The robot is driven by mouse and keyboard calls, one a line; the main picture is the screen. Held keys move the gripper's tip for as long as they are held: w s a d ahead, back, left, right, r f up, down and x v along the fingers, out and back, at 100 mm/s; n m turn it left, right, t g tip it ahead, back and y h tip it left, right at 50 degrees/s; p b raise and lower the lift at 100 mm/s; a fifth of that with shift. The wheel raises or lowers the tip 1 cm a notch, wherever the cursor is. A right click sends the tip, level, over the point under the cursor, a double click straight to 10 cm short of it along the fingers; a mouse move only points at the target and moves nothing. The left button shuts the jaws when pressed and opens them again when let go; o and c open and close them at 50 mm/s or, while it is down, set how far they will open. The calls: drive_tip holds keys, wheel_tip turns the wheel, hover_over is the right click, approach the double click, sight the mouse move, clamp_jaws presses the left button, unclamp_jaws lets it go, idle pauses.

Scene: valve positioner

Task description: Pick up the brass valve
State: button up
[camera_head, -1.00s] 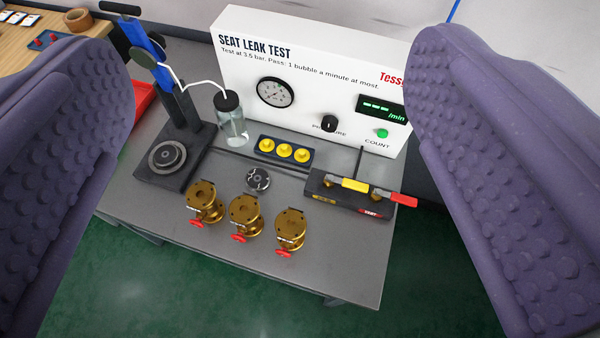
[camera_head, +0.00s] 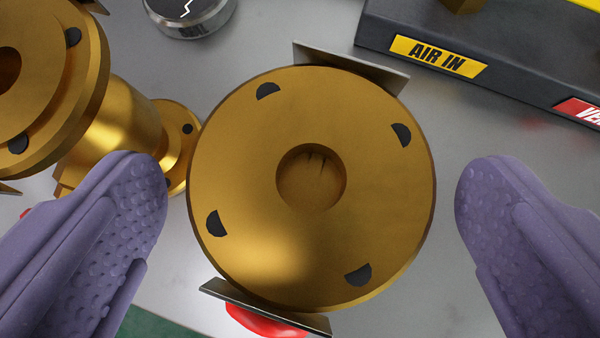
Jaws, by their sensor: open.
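A brass valve (camera_head: 390,200) stands on the grey bench with its round flange facing the camera. The flange has a centre bore and several dark bolt holes, and part of a red knob shows below it. My gripper (camera_head: 312,205) is open, one purple padded finger on each side of this flange. The left fingertip is close to the flange edge; a clear gap shows at the right fingertip. A second brass valve (camera_head: 110,125) stands just to the left, partly cut off, its lower flange near the left fingertip. Whether the left finger touches either valve I cannot tell.
A black block with an "AIR IN" label (camera_head: 438,56) stands at the upper right, with a red label beyond it. A round metal disc (camera_head: 190,14) lies at the top left. Bare grey bench (camera_head: 290,25) shows between them.

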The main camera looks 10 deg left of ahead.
drive_tip(key=x, duration=0.2)
drive_tip(key=shift+w+f, duration=0.25)
drive_tip(key=c, duration=1.8)
drive_tip(key=shift+r, duration=0.1)
clamp_jaws()
